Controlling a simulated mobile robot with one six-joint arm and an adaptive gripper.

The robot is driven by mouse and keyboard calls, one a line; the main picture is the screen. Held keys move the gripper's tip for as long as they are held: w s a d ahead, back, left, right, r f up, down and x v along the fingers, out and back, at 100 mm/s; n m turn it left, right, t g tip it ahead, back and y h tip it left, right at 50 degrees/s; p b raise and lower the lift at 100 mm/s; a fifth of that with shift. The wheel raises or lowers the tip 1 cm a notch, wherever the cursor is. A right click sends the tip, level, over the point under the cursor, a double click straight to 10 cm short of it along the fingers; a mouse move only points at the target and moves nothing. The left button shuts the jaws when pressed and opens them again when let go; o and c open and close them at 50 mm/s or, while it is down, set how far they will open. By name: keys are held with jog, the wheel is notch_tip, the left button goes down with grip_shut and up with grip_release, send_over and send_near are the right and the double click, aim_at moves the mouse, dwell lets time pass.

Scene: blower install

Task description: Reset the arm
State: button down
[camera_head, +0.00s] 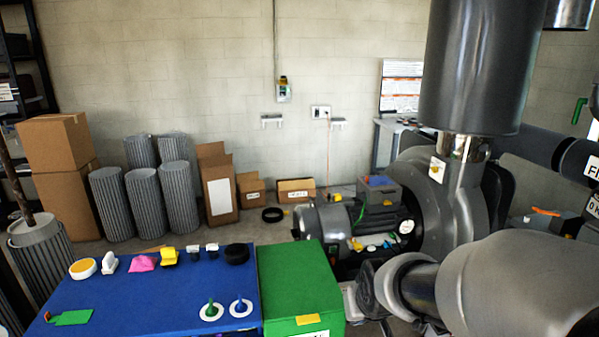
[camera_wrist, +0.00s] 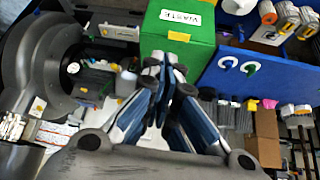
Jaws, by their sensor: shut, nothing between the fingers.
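My gripper (camera_wrist: 165,68) is shut and empty in the wrist view, with its blue-grey fingers together in front of the green box. My arm fills the lower right of the head view, and the dark gripper end (camera_head: 367,289) shows there only partly, just right of the green box. Nothing hangs from the fingers.
The green box (camera_head: 290,275), labelled WASTE in the wrist view, stands beside the blue table (camera_head: 140,295), which holds several small parts. The blower (camera_head: 433,205) with its motor (camera_head: 385,218) is behind my arm. Cardboard boxes (camera_head: 57,148) and grey filters (camera_head: 178,186) line the wall.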

jog(key=s+d+r+g, duration=0.1)
jog(key=s+r, duration=0.1)
jog(key=s, duration=1)
jog(key=s+d+r+m+g+b, duration=0.1)
jog(key=s+r, duration=0.2)
jog(key=s, duration=0.9)
jog(key=shift+s+b, duration=0.3)
